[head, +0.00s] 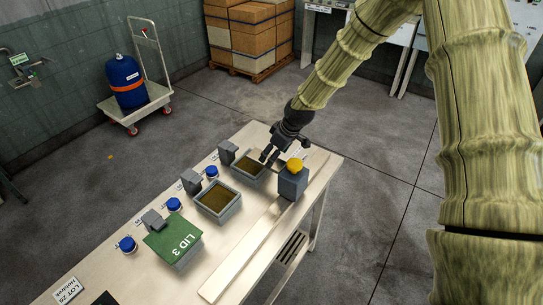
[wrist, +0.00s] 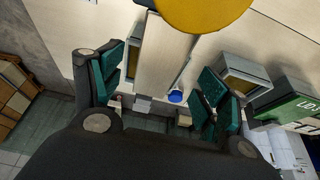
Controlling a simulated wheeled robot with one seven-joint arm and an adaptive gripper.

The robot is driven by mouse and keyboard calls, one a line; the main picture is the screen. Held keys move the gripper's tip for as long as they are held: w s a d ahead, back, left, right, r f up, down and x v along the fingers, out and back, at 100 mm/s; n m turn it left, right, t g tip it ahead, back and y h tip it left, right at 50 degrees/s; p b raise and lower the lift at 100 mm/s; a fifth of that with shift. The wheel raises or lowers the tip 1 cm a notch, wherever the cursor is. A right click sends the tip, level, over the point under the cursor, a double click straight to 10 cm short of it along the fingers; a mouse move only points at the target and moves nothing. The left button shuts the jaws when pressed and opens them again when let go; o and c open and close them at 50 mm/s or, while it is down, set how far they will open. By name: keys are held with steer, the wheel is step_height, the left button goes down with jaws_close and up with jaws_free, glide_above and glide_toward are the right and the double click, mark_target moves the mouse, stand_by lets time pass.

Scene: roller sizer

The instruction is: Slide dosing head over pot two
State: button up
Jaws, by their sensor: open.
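The dosing head (head: 292,184) is a grey block with a yellow knob (head: 295,165), standing on a pale rail at the table's right side. The yellow knob also fills the top of the wrist view (wrist: 205,8). Pot two (head: 218,201) looks to be the middle grey pot, open with brown contents. My gripper (head: 266,157) is open above the far pot, beyond the dosing head. In the wrist view its teal-padded fingers (wrist: 162,75) stand apart on either side of a pale bar (wrist: 165,50). I cannot tell whether they touch it.
The far pot (head: 248,168) is open and partly hidden by my gripper. The near pot has a green lid marked LID 3 (head: 173,243). Blue knobs (head: 174,204) and grey blocks (head: 191,182) line the left side. The pale rail (head: 247,248) runs clear toward the near end.

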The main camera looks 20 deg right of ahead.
steer(key=shift+p+x, duration=0.5)
steer(key=shift+x, duration=1.2)
steer(key=shift+w+f, duration=0.1)
steer(key=shift+w, duration=0.1)
